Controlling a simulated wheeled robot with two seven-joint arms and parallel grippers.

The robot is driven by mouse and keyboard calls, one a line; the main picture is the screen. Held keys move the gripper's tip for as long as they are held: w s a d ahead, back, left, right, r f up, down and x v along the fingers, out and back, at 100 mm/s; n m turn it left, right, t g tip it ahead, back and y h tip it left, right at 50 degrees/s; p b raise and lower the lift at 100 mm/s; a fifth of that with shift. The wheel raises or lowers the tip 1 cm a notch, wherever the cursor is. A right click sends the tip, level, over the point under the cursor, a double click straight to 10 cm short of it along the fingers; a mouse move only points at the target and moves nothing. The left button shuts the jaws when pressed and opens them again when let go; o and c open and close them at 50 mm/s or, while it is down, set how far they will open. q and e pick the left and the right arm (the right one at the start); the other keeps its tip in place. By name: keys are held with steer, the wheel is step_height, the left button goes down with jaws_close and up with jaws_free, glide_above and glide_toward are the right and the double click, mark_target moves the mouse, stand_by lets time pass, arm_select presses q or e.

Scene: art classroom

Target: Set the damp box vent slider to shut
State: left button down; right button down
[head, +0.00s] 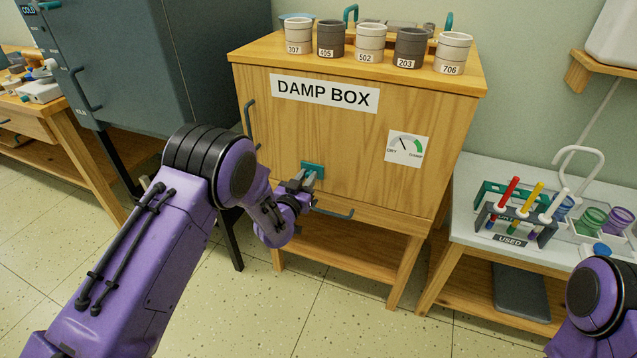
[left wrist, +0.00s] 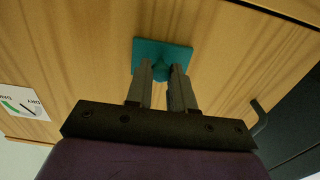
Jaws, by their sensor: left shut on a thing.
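The wooden damp box (head: 290,130) stands on legs against the wall, its front labelled DAMP BOX. A teal vent slider piece (head: 313,167) sits low on that front, below the label. My left gripper (head: 305,181) is at the slider, reaching in from the left. In the left wrist view my left gripper (left wrist: 163,82) is shut on the knob of the teal slider (left wrist: 180,53), with a finger on each side. The slider's vent opening and any markings are hidden or too small to read. My right gripper is outside both views.
Several numbered cups (head: 370,44) stand on top. A dial (head: 408,148) is at right.

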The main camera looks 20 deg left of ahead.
arm_select(q)
steer(key=shift+a, duration=0.25)
steer(key=c, duration=1.1)
jaws_free()
steer(key=shift+o, duration=0.5)
steer(key=shift+a, duration=0.1)
steer(key=shift+s, duration=0.1)
steer(key=s, duration=1)
steer(key=shift+s, duration=0.2)
steer(key=shift+a, duration=0.1)
